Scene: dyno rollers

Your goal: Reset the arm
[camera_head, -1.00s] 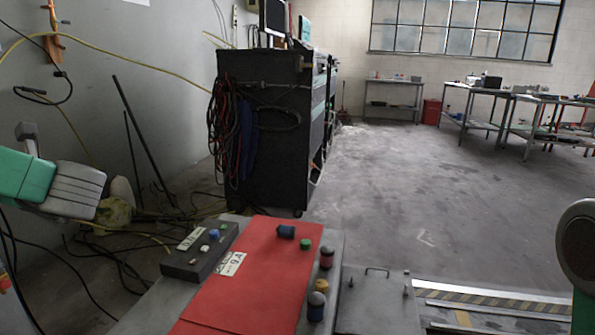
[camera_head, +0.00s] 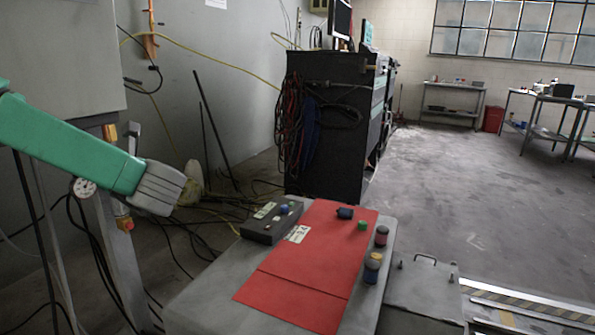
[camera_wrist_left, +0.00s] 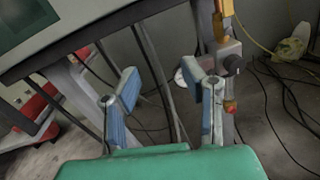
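My left arm (camera_head: 75,148) comes in from the left in the head view as a green link with a grey end part. The fingertips of my left gripper are not clear in that view. In the left wrist view my left gripper (camera_wrist_left: 162,88) has its two blue-padded fingers wide apart, with nothing between them. It is in the air, to the left of the grey bench (camera_head: 205,290) and apart from it. My right arm and right gripper are not in view.
The bench bears a red panel (camera_head: 300,270), a dark button box (camera_head: 270,222) and several small coloured cylinders. A metal post (camera_head: 118,225) and a grey panel (camera_head: 60,55) stand near my left arm. A black cabinet (camera_head: 325,130) is behind.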

